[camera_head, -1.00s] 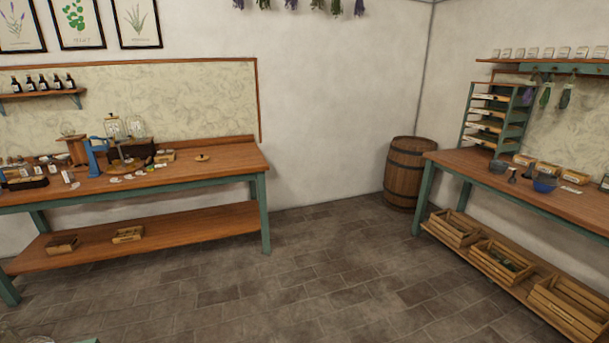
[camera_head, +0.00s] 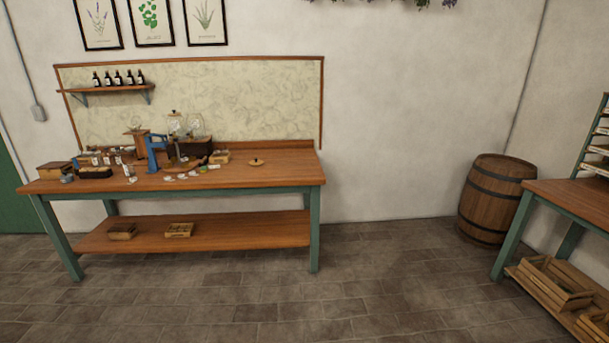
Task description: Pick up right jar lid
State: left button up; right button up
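A small round wooden lid with a knob (camera_head: 256,162) lies by itself near the right end of the left workbench (camera_head: 285,172). Two glass jars stand further left at the back of that bench. The left glass jar (camera_head: 175,124) has a dark knob on top. The right glass jar (camera_head: 196,127) stands close beside it; whether it bears a lid is too small to tell. Neither of my grippers is in view.
A blue press (camera_head: 155,152), small wooden boxes and several bottles and paper pieces crowd the bench's left and middle. A barrel (camera_head: 495,198) stands in the corner. Another bench (camera_head: 580,198) with crates below is at right. The tiled floor (camera_head: 330,280) between is clear.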

aim_at(256, 162)
jog(key=i+u, duration=0.3)
jog(key=i, duration=0.5)
jog(key=i+l+u, duration=0.1)
jog(key=i+u, duration=0.15)
jog(key=i, duration=0.5)
jog(key=i+u, duration=0.5)
jog(key=i, duration=0.35)
jog(key=i+l+u, duration=0.1)
jog(key=i+u, duration=0.25)
jog(key=i, duration=0.7)
